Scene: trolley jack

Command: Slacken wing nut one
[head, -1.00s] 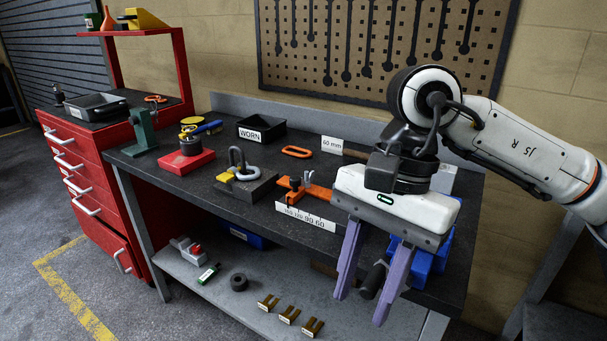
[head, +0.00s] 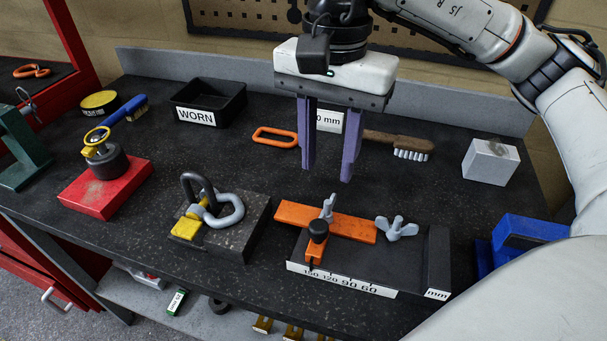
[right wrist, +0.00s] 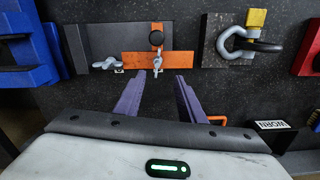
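Two grey wing nuts show on the dark measuring fixture (head: 436,262); I see no mark telling which is number one. One wing nut (head: 328,207) stands at the orange bar (head: 296,217), beside a black knob (head: 318,231). The other wing nut (head: 397,228) sits to the right, past the bar's end. Both show in the right wrist view, the bar one (right wrist: 157,63) near my fingertips in the picture and the other (right wrist: 106,63) left of it. My right gripper (head: 328,170) is open and empty, above the bench behind the fixture, fingers down. My left gripper is out of view.
A block with a shackle (head: 226,211) stands left of the fixture, and a blue box (head: 520,235) right. Behind are an orange link (head: 275,137), a brush (head: 398,143), a white block (head: 490,160) and the WORN tray (head: 210,101). A red plate (head: 95,190) lies farther left.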

